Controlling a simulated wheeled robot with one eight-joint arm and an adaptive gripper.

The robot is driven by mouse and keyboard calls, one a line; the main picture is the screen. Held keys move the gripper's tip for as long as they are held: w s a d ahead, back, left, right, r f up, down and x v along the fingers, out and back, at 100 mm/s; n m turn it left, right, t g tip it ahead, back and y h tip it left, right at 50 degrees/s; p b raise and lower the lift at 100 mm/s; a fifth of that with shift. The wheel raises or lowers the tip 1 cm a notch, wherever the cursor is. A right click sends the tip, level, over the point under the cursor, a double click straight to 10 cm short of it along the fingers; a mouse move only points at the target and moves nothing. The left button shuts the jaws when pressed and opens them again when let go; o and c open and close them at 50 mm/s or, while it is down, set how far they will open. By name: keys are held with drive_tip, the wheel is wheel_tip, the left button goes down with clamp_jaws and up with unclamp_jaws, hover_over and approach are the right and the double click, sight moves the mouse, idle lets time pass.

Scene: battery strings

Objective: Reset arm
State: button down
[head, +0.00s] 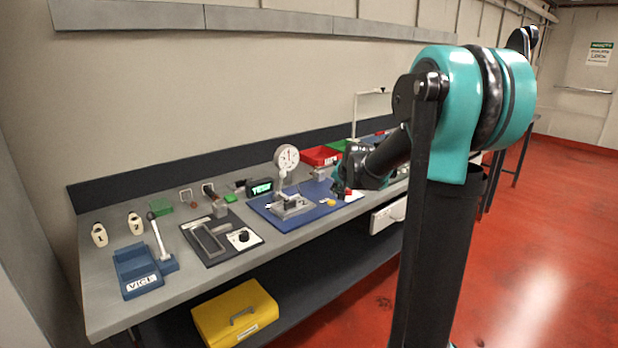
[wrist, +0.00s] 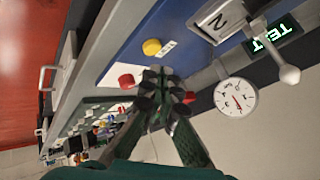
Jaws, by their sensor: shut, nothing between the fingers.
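My gripper (head: 343,186) is at the end of my arm, low over the right part of the bench, at the right edge of the blue mat (head: 325,211). In the wrist view my gripper (wrist: 155,84) has its dark fingers together, with nothing held. A round red piece (wrist: 126,81) and a yellow one (wrist: 151,47) show beside the fingertips there. The dial gauge (head: 286,158) stands on its stand to the left of my gripper in the head view; it also shows in the wrist view (wrist: 235,98). I cannot tell whether the fingers touch anything.
The bench (head: 95,292) runs along the wall. It carries a blue vise (head: 135,270), a dark tool mat (head: 205,258), a lit display (head: 260,187) and a red bin (head: 321,155). A yellow toolbox (head: 236,315) sits below. The red floor (head: 560,240) at right is clear.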

drive_tip(key=s+d+f+n+g, duration=0.1)
drive_tip(key=s+f, duration=0.4)
drive_tip(key=s, duration=0.7)
drive_tip(key=s+d+f+n+g+h, duration=0.1)
drive_tip(key=s+f+n, duration=0.2)
drive_tip(key=s, duration=0.9)
drive_tip(key=s+d+f+n+g, duration=0.1)
drive_tip(key=s+f+g, duration=0.1)
drive_tip(key=s+f, duration=0.5)
drive_tip(key=s, duration=0.5)
drive_tip(key=shift+s+d+n+h, duration=0.25)
drive_tip(key=shift+n+h, duration=0.05)
drive_tip(key=shift+n, duration=0.1)
